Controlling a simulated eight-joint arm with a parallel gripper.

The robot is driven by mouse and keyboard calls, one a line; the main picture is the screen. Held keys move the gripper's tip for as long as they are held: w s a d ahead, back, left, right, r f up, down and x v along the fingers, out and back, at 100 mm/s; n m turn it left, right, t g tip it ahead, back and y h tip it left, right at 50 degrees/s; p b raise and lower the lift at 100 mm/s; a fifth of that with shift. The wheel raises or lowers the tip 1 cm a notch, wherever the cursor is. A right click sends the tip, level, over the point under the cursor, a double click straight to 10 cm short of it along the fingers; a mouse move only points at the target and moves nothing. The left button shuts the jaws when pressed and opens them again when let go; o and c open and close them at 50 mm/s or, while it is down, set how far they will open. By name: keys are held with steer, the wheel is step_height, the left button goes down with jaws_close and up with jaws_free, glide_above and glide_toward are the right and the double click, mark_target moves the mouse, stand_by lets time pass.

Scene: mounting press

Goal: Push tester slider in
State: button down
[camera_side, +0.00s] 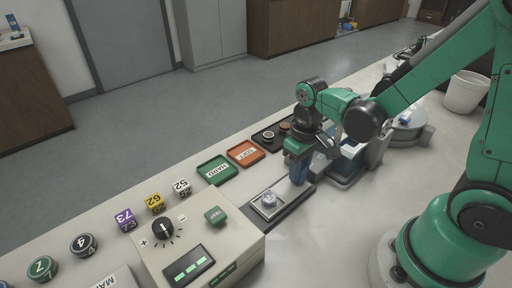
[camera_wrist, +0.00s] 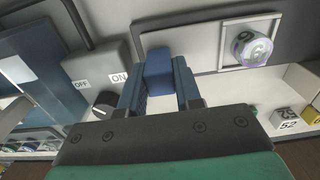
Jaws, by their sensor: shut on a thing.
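The tester (camera_side: 215,250) is a beige box with a dial, a lit green display and a green TEST button. Its slider (camera_side: 292,199), a dark flat tray, extends from the tester's right side. A square silver plate on it carries a round clear sample (camera_side: 269,200), also seen in the wrist view (camera_wrist: 250,47). My gripper (camera_side: 299,172) is at the slider's outer end. In the wrist view, my gripper (camera_wrist: 159,85) is shut on the slider's blue handle (camera_wrist: 158,68), which sits between its two blue fingers. In the side view the fingers hide most of the handle.
A green HARD tray (camera_side: 217,170), an orange SOFT tray (camera_side: 245,153) and several numbered cubes line the far bench edge. A machine (camera_side: 350,160) stands just behind my gripper. A knob with ON and OFF labels (camera_wrist: 104,103) is beside the fingers. Bench right of the slider is clear.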

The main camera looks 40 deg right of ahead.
stand_by(0.4)
glide_toward(256, 216)
step_height(256, 216, down, 5)
steer(key=shift+w+a+f, duration=0.1)
steer(key=shift+a+f, duration=0.05)
steer(key=shift+f, duration=0.05)
steer(key=c, duration=0.9)
jaws_free()
step_height(256, 216, up, 6)
steer(key=shift+f, duration=0.15)
steer(key=shift+d, duration=0.2)
